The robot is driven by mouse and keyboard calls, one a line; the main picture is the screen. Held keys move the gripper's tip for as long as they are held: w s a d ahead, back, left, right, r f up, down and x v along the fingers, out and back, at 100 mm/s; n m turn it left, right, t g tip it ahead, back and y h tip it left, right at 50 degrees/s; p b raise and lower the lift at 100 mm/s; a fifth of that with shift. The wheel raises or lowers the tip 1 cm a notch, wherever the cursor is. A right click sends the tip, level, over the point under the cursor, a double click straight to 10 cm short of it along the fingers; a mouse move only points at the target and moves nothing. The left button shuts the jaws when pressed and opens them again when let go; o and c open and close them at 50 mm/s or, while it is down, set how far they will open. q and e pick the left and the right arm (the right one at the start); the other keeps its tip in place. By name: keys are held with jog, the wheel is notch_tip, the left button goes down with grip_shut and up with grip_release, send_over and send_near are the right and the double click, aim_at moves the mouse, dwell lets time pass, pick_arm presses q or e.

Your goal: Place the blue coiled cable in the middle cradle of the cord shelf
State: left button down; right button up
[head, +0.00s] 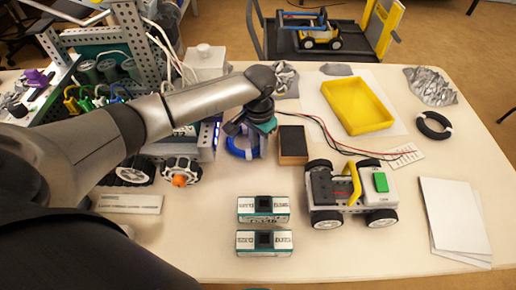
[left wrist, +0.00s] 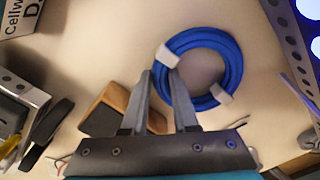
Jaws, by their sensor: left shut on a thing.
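The blue coiled cable (head: 241,154) is a ring with white ties, directly below my left gripper (head: 247,129) in the head view. In the left wrist view the coil (left wrist: 238,66) shows ahead of the fingers. My left gripper (left wrist: 159,75) is shut on the near edge of the coil, close to one white tie. I cannot tell whether the coil touches the table. My right gripper is not in view.
A black and orange-brown block (head: 292,146) is just right of the coil, with red and black wires. A wheeled robot (head: 345,190), two labelled boxes (head: 263,209), a yellow tray (head: 357,106) and a black coil (head: 433,124) share the table. The front right holds papers (head: 453,215).

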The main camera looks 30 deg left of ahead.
pick_arm(q)
jog(key=c, duration=1.1)
grip_release()
jog(key=shift+f, duration=0.15)
jog(key=o, duration=0.4)
